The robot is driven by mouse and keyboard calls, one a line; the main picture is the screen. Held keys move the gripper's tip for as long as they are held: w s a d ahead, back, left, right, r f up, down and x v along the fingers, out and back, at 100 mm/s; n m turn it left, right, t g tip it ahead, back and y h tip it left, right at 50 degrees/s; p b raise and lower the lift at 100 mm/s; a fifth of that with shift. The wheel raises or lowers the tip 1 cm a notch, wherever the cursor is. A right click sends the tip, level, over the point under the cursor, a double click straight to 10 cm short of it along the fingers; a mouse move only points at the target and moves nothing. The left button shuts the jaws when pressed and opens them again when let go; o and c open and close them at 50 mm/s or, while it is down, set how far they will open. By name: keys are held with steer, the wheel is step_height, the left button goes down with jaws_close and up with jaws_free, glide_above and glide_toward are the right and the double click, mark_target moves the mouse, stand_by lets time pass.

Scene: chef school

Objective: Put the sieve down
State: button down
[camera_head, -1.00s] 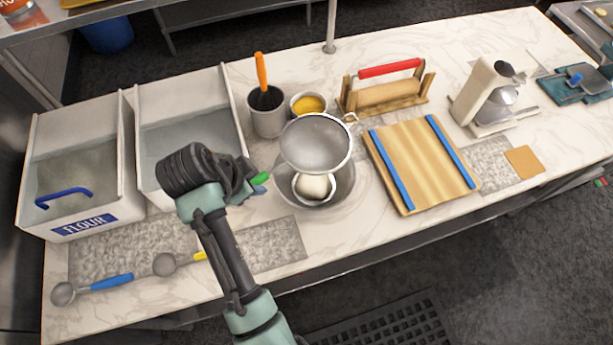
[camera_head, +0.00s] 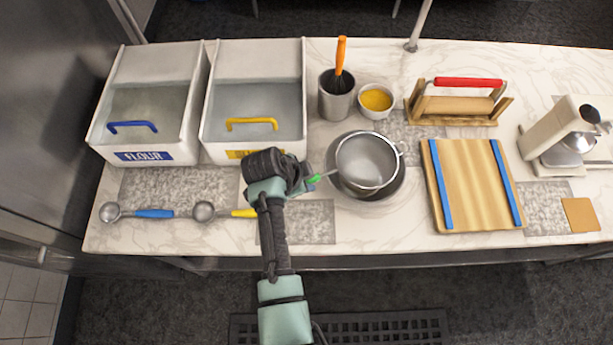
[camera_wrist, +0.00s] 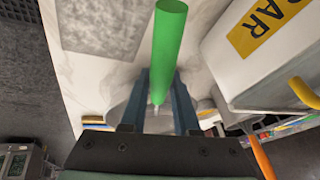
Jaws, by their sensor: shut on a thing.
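The sieve (camera_head: 366,160) is a round metal mesh bowl with a green handle (camera_head: 315,180). It is over the dark metal bowl (camera_head: 385,190) in the head view and hides most of that bowl's inside. I cannot tell whether the sieve touches the bowl's rim. My gripper (camera_head: 308,178) is at the left of the sieve, shut on the green handle. In the wrist view the green handle (camera_wrist: 168,45) rises between the two blue-grey fingers (camera_wrist: 160,100). The sieve's mesh is not clear there.
Left are the flour bin (camera_head: 145,135) and a yellow-handled bin (camera_head: 252,95). Two scoops (camera_head: 150,213) lie in front. A utensil cup (camera_head: 330,105) and yellow-filled bowl (camera_head: 376,100) stand behind the sieve. A wooden board (camera_head: 468,185) is close on the right.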

steer(key=shift+f+b, duration=0.6)
steer(key=c, duration=0.7)
jaws_free()
steer(key=shift+o, duration=0.2)
steer(key=shift+r, duration=0.1)
